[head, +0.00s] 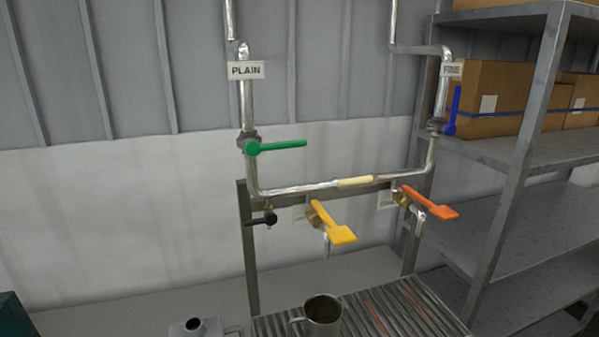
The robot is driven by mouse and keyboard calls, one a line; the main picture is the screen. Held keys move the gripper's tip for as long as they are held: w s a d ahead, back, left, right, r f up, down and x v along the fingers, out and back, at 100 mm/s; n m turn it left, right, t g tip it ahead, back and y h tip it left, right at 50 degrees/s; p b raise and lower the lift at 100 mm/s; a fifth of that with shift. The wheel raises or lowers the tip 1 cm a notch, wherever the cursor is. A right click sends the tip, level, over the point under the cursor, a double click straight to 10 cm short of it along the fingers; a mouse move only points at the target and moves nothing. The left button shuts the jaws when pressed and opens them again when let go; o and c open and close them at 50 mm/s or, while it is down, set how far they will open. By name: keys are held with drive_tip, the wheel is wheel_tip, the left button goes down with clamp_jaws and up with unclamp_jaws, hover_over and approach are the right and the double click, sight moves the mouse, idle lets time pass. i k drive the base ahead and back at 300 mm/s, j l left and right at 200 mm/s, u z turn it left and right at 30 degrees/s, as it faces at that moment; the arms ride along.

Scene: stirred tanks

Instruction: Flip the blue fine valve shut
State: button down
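The blue fine valve handle (454,112) is on the right vertical pipe, below the FINE label (452,69). The handle stands upright, roughly in line with that pipe, with its upper end in front of the cardboard boxes. Its pivot is at the valve body (436,126) on the pipe. My gripper does not show in the head view.
A green handle (277,146) lies level across the PLAIN pipe. Yellow (332,222), orange (430,204) and black (262,220) handles sit lower. A metal mug (322,315) stands on the slatted grate (425,310). Metal shelving (515,145) with boxes stands close behind the blue handle.

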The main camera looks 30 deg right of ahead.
sight(455, 107)
drive_tip(key=z, duration=0.4)
drive_tip(key=j+z, duration=0.15)
drive_tip(key=z, duration=0.7)
drive_tip(key=k+z, duration=0.1)
drive_tip(key=z, duration=0.3)
drive_tip(key=j+z, duration=0.1)
drive_tip(key=z, duration=0.3)
drive_tip(key=i+l+u, duration=0.2)
drive_tip(key=l+u, duration=0.15)
drive_tip(key=l, duration=0.25)
